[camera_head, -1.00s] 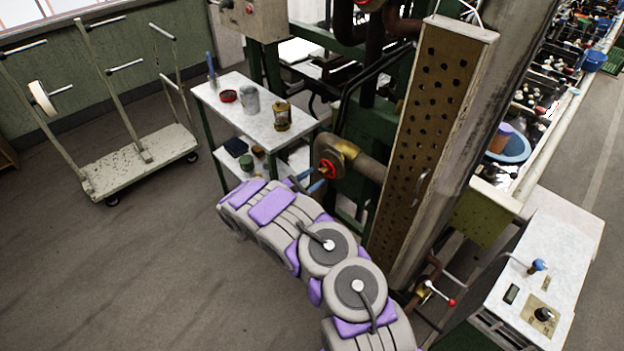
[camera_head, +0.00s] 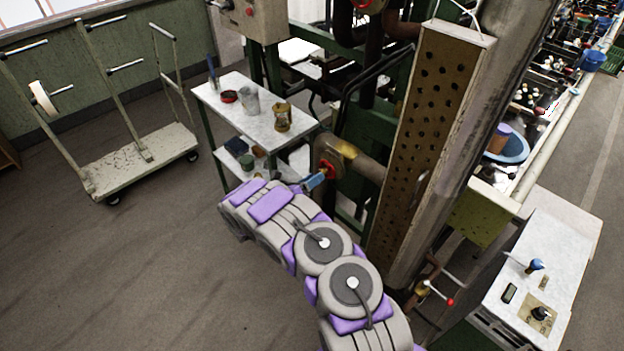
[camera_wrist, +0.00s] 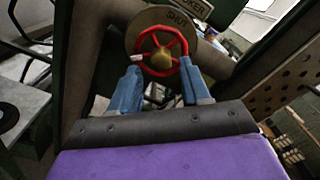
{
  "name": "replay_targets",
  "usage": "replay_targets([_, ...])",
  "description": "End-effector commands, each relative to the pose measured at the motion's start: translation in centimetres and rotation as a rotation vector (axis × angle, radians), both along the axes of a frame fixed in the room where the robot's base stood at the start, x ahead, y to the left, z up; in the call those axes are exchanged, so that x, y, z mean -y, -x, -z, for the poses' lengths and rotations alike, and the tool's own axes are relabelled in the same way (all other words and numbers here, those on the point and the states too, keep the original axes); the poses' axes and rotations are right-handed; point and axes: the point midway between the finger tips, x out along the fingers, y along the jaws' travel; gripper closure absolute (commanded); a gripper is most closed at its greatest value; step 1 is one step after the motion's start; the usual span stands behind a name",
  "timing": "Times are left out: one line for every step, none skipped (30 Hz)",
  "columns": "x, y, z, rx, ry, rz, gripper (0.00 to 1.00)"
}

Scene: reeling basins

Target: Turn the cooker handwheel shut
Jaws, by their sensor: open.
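The cooker handwheel (camera_wrist: 161,51) is a red spoked wheel with a brass hub, in front of a round plate reading "SHUT". In the head view the handwheel (camera_head: 328,169) sits on the end of a thick pipe, partly hidden by my gripper. My gripper (camera_wrist: 158,82) has two blue fingers, spread apart at the lower left and lower right of the wheel's rim. The fingertips overlap or nearly meet the rim; I cannot tell whether they touch. In the head view my gripper (camera_head: 313,182) reaches up to the wheel.
A white two-shelf table (camera_head: 255,110) with jars stands left of the wheel. A perforated brown panel (camera_head: 425,130) on a column rises to the right. A flat cart (camera_head: 140,163) stands far left. A control box (camera_head: 530,270) is at lower right. Open floor lies at left front.

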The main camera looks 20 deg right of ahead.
Motion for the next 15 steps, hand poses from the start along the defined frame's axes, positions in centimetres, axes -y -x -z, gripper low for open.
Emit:
replay_targets([0.0,0.0,0.0,-0.031,0.011,0.0,0.53])
replay_targets([0.0,0.0,0.0,-0.049,0.018,0.0,0.53])
replay_targets([0.0,0.0,0.0,-0.065,0.024,0.0,0.53])
replay_targets([0.0,0.0,0.0,-0.074,0.027,0.0,0.53])
replay_targets([0.0,0.0,0.0,-0.08,0.029,0.0,0.53])
replay_targets([0.0,0.0,0.0,-0.084,0.03,0.0,0.53])
replay_targets([0.1,0.0,0.0,-0.085,0.031,0.0,0.53])
replay_targets([0.1,0.0,0.1,-0.085,0.031,0.0,0.53])
replay_targets([0.3,-0.1,0.1,-0.085,0.03,0.001,0.53])
replay_targets([0.4,-0.1,0.1,-0.084,0.03,0.001,0.53])
replay_targets([0.6,-0.2,0.2,-0.084,0.03,0.001,0.53])
replay_targets([0.9,-0.3,0.2,-0.084,0.03,0.001,0.53])
replay_targets([1.1,-0.4,0.2,-0.083,0.029,0.001,0.53])
replay_targets([1.4,-0.5,0.2,-0.083,0.029,0.001,0.53])
replay_targets([1.7,-0.6,0.2,-0.083,0.029,0.001,0.53])
